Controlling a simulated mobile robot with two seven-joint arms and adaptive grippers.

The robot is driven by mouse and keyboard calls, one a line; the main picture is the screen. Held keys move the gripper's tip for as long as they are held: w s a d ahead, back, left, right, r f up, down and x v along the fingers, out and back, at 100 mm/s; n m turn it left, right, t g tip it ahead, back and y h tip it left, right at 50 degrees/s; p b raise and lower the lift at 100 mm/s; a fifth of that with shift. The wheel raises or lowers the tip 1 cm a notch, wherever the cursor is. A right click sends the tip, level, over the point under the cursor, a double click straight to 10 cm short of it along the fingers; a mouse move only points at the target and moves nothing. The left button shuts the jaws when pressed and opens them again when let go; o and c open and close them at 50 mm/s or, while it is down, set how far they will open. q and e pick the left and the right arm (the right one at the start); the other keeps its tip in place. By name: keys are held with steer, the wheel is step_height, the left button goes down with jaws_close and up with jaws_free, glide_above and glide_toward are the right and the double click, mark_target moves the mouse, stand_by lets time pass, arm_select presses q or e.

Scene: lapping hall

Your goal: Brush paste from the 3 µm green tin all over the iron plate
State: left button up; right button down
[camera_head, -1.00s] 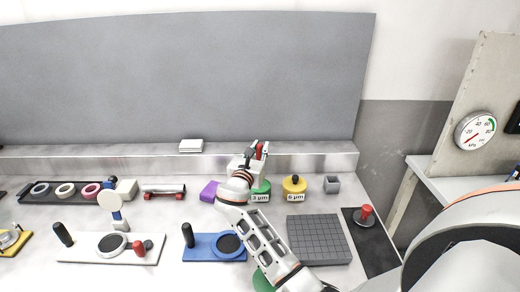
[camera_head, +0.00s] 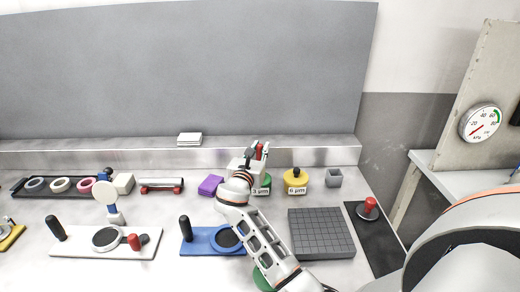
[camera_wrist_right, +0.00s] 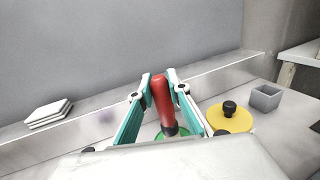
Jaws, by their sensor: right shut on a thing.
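The 3 µm green tin (camera_head: 266,180) stands at the back of the bench, partly hidden behind my right gripper (camera_head: 257,153). In the wrist view, the gripper is shut on an upright red handle (camera_wrist_right: 161,100), apparently the brush. Its dark lower end is over the green tin (camera_wrist_right: 178,132); bristles are hidden, so I cannot tell whether they touch paste. The grey iron plate (camera_head: 320,232), grooved in squares, lies at the front right, right of my forearm. My left gripper is out of view.
The yellow 6 µm tin (camera_head: 295,180) and a small grey box (camera_head: 333,178) stand right of the green tin. A purple block (camera_head: 210,185) is left of it. A blue board (camera_head: 203,246) and a red-knobbed tool (camera_head: 368,207) flank the plate.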

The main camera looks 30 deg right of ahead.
steer(key=shift+f, duration=0.3)
stand_by(0.5)
steer(key=shift+f, duration=0.25)
stand_by(0.3)
stand_by(0.6)
